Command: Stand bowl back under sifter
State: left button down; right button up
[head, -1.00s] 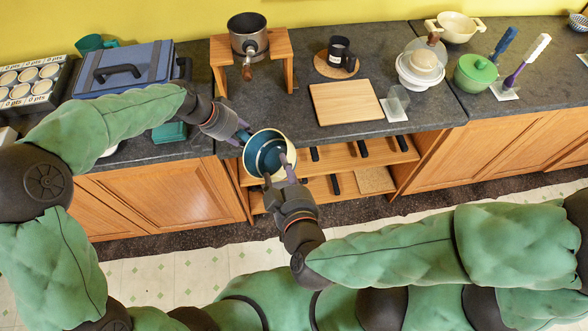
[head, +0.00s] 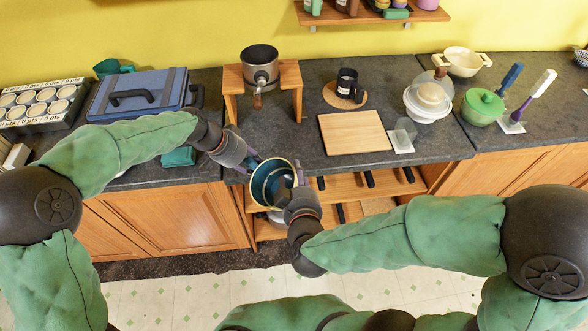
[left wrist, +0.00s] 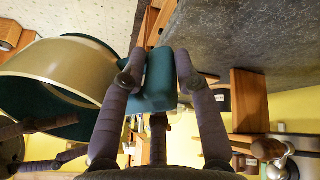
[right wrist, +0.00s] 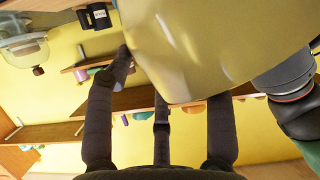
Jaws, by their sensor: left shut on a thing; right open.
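The bowl (head: 272,182), teal inside and cream outside, is tilted in front of the counter edge, its inside facing me. My left gripper (head: 250,160) is shut on its teal handle (left wrist: 158,80); the cream wall (left wrist: 95,65) is at left in the left wrist view. My right gripper (head: 297,178) is open beside the bowl's right rim, with the cream wall (right wrist: 200,45) close over its fingers; contact is unclear. The sifter (head: 260,65), a metal pot with a wooden-knobbed crank, sits in the wooden stand (head: 230,88). The counter between the stand's legs looks empty.
A blue toolbox (head: 140,95) is left of the stand. A black mug (head: 347,84) on a round mat, a wooden board (head: 354,132) and a glass (head: 404,132) are to its right. Open wooden shelves (head: 350,187) are below the counter edge.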

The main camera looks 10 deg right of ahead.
pick_arm(q)
jog(key=shift+r, duration=0.1)
pick_arm(e)
jog(key=shift+x, duration=1.8)
jog(key=c, duration=0.9)
jog(key=shift+a, duration=0.1)
grip_shut()
pick_arm(q)
jog(key=c, duration=0.8)
grip_release()
jog(key=shift+d, duration=0.1)
jog(key=shift+c, duration=0.2)
pick_arm(e)
jog(key=shift+r, duration=0.15)
